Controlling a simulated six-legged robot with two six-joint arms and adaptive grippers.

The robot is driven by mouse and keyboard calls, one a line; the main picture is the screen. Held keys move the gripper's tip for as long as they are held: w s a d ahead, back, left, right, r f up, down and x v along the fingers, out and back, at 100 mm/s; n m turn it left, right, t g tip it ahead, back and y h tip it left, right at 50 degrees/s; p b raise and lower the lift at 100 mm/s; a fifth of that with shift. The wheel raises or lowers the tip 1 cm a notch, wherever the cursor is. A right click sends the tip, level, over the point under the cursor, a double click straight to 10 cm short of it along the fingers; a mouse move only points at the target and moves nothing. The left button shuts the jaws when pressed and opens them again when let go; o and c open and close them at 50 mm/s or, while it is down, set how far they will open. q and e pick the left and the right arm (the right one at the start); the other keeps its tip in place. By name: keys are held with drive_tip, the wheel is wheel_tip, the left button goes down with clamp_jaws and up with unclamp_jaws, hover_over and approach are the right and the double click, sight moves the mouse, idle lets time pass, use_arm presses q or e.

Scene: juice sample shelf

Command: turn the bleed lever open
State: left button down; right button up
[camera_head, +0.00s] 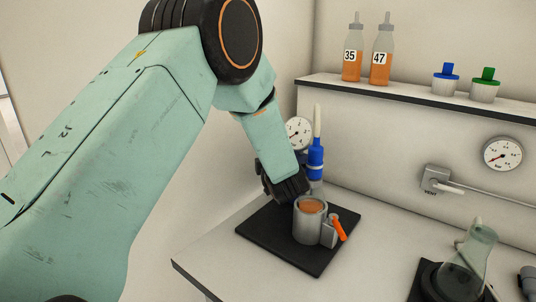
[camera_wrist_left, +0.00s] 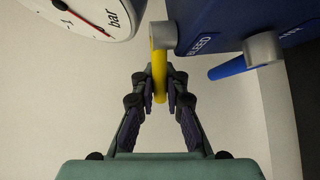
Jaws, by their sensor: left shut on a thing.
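The yellow bleed lever (camera_wrist_left: 159,55) hangs from a grey pivot on a dark blue block (camera_wrist_left: 215,25) marked BLEED in the left wrist view. My left gripper (camera_wrist_left: 160,84) is shut on the lever's lower end, one finger on each side. In the head view my left gripper (camera_head: 285,188) is beside the grey cup, below a gauge (camera_head: 299,133); the lever is hidden there behind my arm. A second, blue lever (camera_wrist_left: 228,69) sits on the block to the right. My right gripper is not in view.
A grey cup (camera_head: 306,228) of orange liquid with an orange handle (camera_head: 339,230) stands on a black mat (camera_head: 268,232). A glass flask (camera_head: 476,252) is at the lower right. Bottles 35 (camera_head: 352,60) and 47 (camera_head: 380,62) stand on the shelf (camera_head: 415,93).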

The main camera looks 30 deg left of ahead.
use_arm(q)
drive_tip(key=shift+s+f, duration=0.15)
drive_tip(key=shift+f, duration=0.2)
